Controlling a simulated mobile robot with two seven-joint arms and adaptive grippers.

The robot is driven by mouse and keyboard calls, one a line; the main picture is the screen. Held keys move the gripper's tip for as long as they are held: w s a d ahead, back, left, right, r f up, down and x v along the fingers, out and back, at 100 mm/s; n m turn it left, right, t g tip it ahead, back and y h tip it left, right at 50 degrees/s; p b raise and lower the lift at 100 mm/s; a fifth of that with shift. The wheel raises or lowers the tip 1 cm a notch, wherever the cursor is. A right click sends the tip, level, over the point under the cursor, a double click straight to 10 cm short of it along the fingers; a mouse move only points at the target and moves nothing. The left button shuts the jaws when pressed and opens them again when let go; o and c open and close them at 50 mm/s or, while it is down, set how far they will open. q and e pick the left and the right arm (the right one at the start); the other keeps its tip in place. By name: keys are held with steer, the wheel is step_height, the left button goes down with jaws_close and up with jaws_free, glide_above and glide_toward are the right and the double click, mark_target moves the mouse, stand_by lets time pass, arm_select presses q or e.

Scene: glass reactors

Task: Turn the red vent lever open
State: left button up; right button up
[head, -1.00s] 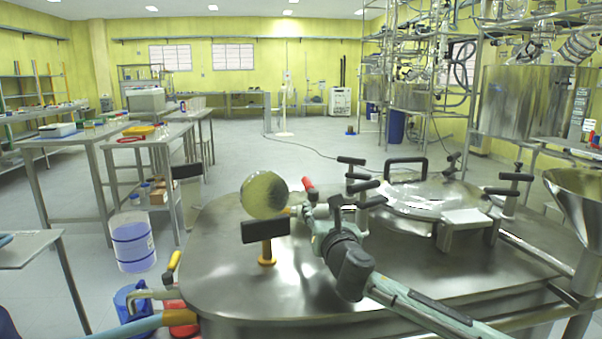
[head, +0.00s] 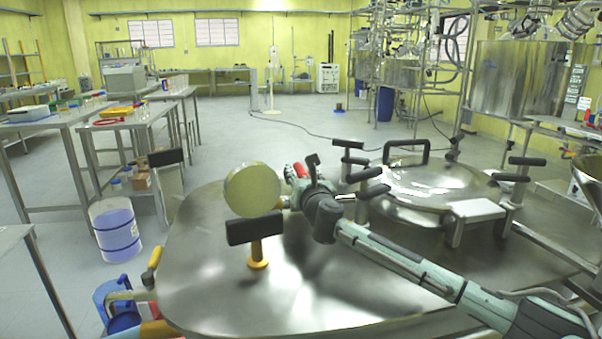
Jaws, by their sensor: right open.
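The red vent lever (head: 300,169) stands on the steel vessel top, just behind the round gauge, and only its red grip shows. My right gripper (head: 306,174) is open and right at the lever, its dark fingers close around or beside the red grip. I cannot tell whether they touch it. My right wrist and arm hide the lever's base and the fitting below. My left gripper is not in view.
The round gauge (head: 252,190) stands left of my right gripper, with a black-handled yellow valve (head: 256,240) in front. Black-handled clamps (head: 362,180) and the lidded hatch (head: 425,185) crowd the right side. The vessel top (head: 205,285) is clear at front left.

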steer(key=shift+w, duration=0.25)
jaws_close()
stand_by(0.3)
